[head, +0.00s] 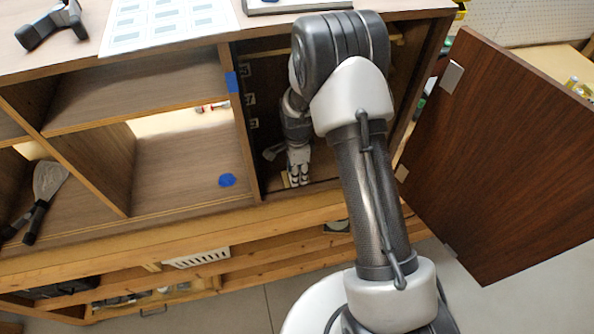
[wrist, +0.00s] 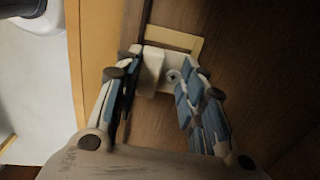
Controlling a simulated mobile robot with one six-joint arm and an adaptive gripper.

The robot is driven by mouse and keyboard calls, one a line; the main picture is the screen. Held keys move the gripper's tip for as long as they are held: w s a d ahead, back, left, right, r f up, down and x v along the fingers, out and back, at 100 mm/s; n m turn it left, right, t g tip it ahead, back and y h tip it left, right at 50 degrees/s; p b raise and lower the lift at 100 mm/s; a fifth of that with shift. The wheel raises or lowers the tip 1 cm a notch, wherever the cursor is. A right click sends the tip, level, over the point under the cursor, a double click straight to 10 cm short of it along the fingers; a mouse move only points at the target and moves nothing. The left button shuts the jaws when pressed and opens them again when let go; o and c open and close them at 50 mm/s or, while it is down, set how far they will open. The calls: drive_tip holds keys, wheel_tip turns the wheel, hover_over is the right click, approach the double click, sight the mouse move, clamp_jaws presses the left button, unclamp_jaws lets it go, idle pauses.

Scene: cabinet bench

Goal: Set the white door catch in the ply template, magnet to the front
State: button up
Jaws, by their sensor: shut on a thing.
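The white door catch (wrist: 151,71) is between the fingers of my gripper (wrist: 160,76) in the wrist view, and the gripper is shut on it. A round metal part shows on the catch's right side. The pale ply template (wrist: 174,37) lies just beyond the catch on the brown panel, its edges close to the catch's far end. I cannot tell whether the catch touches the panel or is still raised. In the head view my gripper (head: 298,178) points down inside the right cabinet compartment, near its floor, and the catch is hidden or too small to tell.
The cabinet door (head: 505,150) stands open at the right. A divider (head: 243,130) closes the compartment's left side. Printed sheets (head: 165,22) lie on top.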

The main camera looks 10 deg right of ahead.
drive_tip(key=shift+f+b, duration=0.4)
drive_tip(key=shift+f, duration=0.15)
idle(0.8)
drive_tip(key=o, duration=0.9)
drive_tip(key=shift+c, duration=0.2)
drive_tip(key=o, duration=0.4)
drive_tip(key=shift+r, duration=0.15)
drive_tip(key=shift+r+p, duration=2.5)
drive_tip(key=shift+r, duration=1.15)
drive_tip(key=shift+s+f, duration=0.1)
drive_tip(key=shift+s, duration=0.05)
